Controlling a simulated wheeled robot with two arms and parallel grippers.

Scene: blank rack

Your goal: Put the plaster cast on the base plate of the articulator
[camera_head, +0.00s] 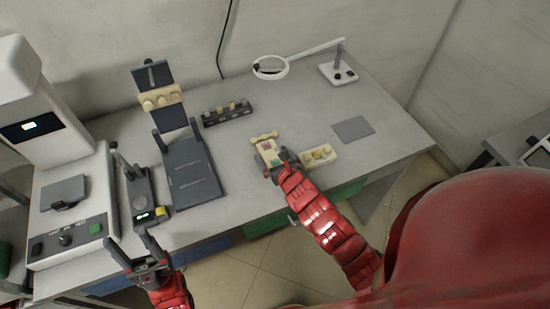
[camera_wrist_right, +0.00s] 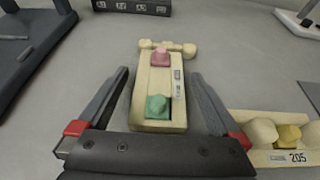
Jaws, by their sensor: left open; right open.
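A cream plaster cast (camera_head: 267,148) with a pink and a green block on top lies on the bench; it also shows in the right wrist view (camera_wrist_right: 155,82). My right gripper (camera_head: 279,161) is open, its fingers on either side of the cast's near part, with visible gaps in the wrist view (camera_wrist_right: 159,75). The dark articulator stands left of it, with a flat base plate (camera_head: 190,172) and an upright part holding a cream arch (camera_head: 160,97). The base plate is bare. My left gripper (camera_head: 130,245) is open and empty near the bench's front left.
A second cream cast marked 205 (camera_wrist_right: 275,143) lies close right of my right gripper. A dark rack (camera_head: 227,112) stands behind, a grey pad (camera_head: 353,130) and ring lamp (camera_head: 271,67) to the right. A white machine (camera_head: 70,205) and a small dark device (camera_head: 140,195) stand left.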

